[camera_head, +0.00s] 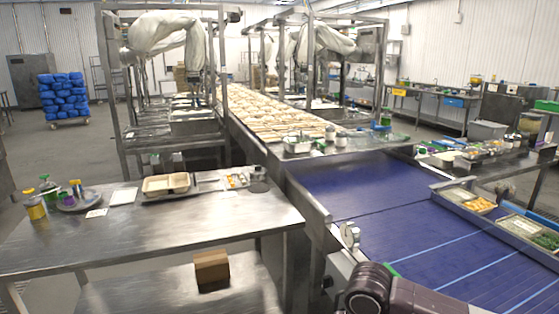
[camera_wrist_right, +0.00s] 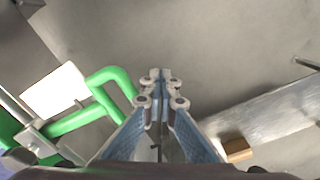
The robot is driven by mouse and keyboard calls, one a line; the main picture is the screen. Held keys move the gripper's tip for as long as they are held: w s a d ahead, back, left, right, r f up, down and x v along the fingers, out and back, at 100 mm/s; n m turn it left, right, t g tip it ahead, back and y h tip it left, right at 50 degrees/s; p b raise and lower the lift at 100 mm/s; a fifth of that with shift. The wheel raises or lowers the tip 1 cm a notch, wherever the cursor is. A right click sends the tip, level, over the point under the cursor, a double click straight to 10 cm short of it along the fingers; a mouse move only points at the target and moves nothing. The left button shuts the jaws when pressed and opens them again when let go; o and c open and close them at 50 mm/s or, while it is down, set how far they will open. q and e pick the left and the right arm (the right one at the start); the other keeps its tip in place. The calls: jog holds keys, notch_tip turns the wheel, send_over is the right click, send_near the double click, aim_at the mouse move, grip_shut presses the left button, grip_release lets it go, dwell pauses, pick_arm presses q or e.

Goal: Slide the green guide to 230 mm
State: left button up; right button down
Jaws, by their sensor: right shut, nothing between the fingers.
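The green guide (camera_wrist_right: 108,82) shows in the right wrist view as a bent green bar with a looped end, left of my right gripper (camera_wrist_right: 161,88). The gripper's fingers are together with nothing between them. The fingers are beside the green loop in the picture; I cannot tell whether they touch it. In the head view, only a small green strip (camera_head: 392,268) shows at the belt's near edge, beside my dark right arm, which hides what is behind it. No millimetre marks are readable. My left gripper is in neither view.
The blue conveyor belt (camera_head: 420,225) fills the right side of the head view. A round gauge (camera_head: 349,235) stands on its left rail. A steel table (camera_head: 150,235) stands at left, with a brown box (camera_head: 211,270) on its lower shelf. A white plate (camera_wrist_right: 54,90) is near the guide.

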jog(key=shift+w+d+b, duration=0.2)
jog(key=shift+d+b, duration=0.1)
jog(key=shift+d, duration=0.3)
jog(key=shift+w+d+b, duration=0.2)
jog(key=shift+d+b, duration=0.1)
jog(key=shift+d, duration=0.25)
dwell(1.0)
notch_tip(320, 180, up, 8)
jog(key=s+a+p, duration=0.1)
jog(key=a, duration=0.2)
dwell(1.0)
jog(key=shift+s+f, duration=0.1)
